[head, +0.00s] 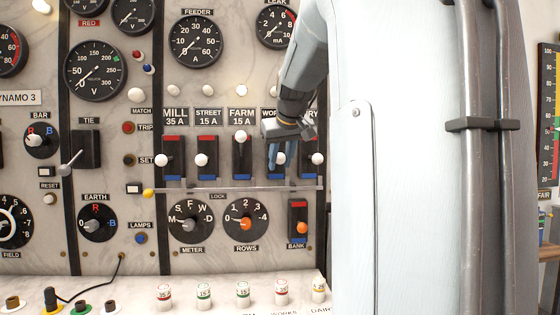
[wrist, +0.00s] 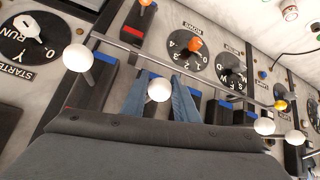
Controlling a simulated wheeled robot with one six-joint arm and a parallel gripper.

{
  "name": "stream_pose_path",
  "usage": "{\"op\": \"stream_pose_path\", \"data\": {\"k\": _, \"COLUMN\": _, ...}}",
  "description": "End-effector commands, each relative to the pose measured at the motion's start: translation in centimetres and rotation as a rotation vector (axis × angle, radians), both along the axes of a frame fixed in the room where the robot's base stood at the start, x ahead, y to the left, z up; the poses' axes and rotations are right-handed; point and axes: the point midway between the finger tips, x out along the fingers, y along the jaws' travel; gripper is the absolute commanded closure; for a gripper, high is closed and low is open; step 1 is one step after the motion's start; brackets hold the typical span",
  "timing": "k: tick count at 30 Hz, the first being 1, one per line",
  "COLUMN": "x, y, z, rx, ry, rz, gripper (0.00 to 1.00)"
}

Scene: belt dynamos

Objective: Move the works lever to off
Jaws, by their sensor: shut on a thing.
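The works lever has a white ball knob (head: 279,159), fourth in the row of feeder levers, under a label partly hidden by my arm. Its knob stands about level with the mill, street and dairy knobs and lower than the farm knob. My gripper (head: 279,155) reaches down over it, with its blue fingers either side of the knob. In the wrist view, the works knob (wrist: 159,89) sits between the two fingertips (wrist: 160,92), and my gripper is shut on it. The gripper hides much of the lever's plate.
The farm knob (head: 240,137) and dairy knob (head: 316,159) stand close on either side. The rows dial (head: 246,223) and bank switch (head: 298,220) lie beneath.

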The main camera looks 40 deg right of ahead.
Motion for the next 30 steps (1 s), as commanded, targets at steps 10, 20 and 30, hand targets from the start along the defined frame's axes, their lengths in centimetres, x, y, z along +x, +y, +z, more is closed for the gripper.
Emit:
{"op": "stream_pose_path", "data": {"k": 10, "x": 0.0, "y": 0.1, "z": -0.2, "rx": 0.002, "ry": 0.004, "rz": 0.002, "gripper": 0.54}}
{"op": "stream_pose_path", "data": {"k": 20, "x": -0.9, "y": 0.5, "z": 1.1, "rx": -0.001, "ry": -0.001, "rz": 0.001, "gripper": 0.54}}
{"op": "stream_pose_path", "data": {"k": 30, "x": -4.1, "y": 2.2, "z": 4.8, "rx": 0.001, "ry": 0.002, "rz": 0.001, "gripper": 0.54}}
